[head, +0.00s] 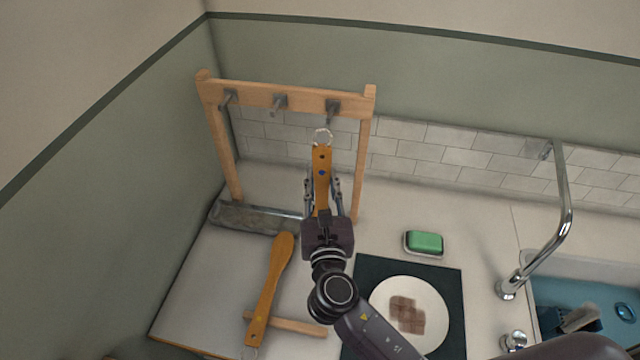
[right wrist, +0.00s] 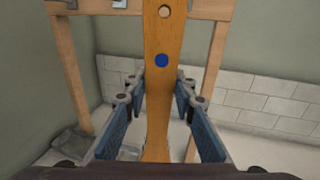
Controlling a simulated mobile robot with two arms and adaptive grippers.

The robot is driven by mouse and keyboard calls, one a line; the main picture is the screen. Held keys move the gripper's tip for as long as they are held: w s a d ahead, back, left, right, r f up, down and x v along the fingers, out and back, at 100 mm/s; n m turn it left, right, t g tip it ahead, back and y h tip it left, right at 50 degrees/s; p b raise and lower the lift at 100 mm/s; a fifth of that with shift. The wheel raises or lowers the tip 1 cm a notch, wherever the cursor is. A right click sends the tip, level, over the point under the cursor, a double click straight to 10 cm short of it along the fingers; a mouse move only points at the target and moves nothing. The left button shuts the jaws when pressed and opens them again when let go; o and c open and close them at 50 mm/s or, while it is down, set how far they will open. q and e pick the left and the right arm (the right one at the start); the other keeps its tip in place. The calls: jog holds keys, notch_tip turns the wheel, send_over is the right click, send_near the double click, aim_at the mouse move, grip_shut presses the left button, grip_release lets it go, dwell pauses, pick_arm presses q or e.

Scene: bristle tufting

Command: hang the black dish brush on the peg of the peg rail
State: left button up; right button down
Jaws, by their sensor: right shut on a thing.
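The peg rail (head: 285,99) is a wooden frame with three grey pegs, standing at the back left. My right gripper (head: 322,182) is shut on the orange-brown wooden handle of a brush (head: 321,160), held upright in front of the rail. A pale loop (head: 322,136) at the handle's top shows just below and left of the right peg (head: 332,108), apparently apart from it. The right wrist view shows the handle (right wrist: 160,35), with a hole and a blue dot, between the fingers (right wrist: 160,102). The held brush's head is hidden, so its colour cannot be told. My left gripper is not in view.
Another wooden-handled tool (head: 269,290) lies on the counter at front left, across a wooden bar (head: 290,324). A grey tray (head: 250,218) sits at the rail's foot. A green sponge (head: 425,242), a plate (head: 435,310) on a dark mat, and a sink with tap (head: 565,205) are right.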

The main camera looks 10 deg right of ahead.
jog(key=w, duration=0.1)
jog(key=w+d, duration=0.1)
jog(key=w, duration=0.1)
jog(key=shift+w+d+f+b, duration=0.1)
jog(key=shift+d+f+b, duration=0.05)
jog(key=shift+f+b, duration=0.2)
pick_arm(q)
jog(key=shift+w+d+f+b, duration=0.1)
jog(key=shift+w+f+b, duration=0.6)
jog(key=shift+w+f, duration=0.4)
pick_arm(e)
jog(key=shift+w+d+f, duration=0.15)
jog(key=shift+w+d, duration=0.2)
jog(key=shift+w, duration=0.45)
jog(key=shift+w+d+f, duration=0.15)
jog(key=shift+w+d, duration=0.15)
jog(key=shift+w, duration=0.45)
jog(key=shift+w+d+f, duration=0.15)
jog(key=shift+w+d, duration=0.2)
jog(key=shift+w, duration=0.45)
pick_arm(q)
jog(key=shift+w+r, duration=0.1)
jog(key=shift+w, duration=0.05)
pick_arm(e)
jog(key=c, duration=1.5)
grip_release()
jog(key=shift+s, duration=0.15)
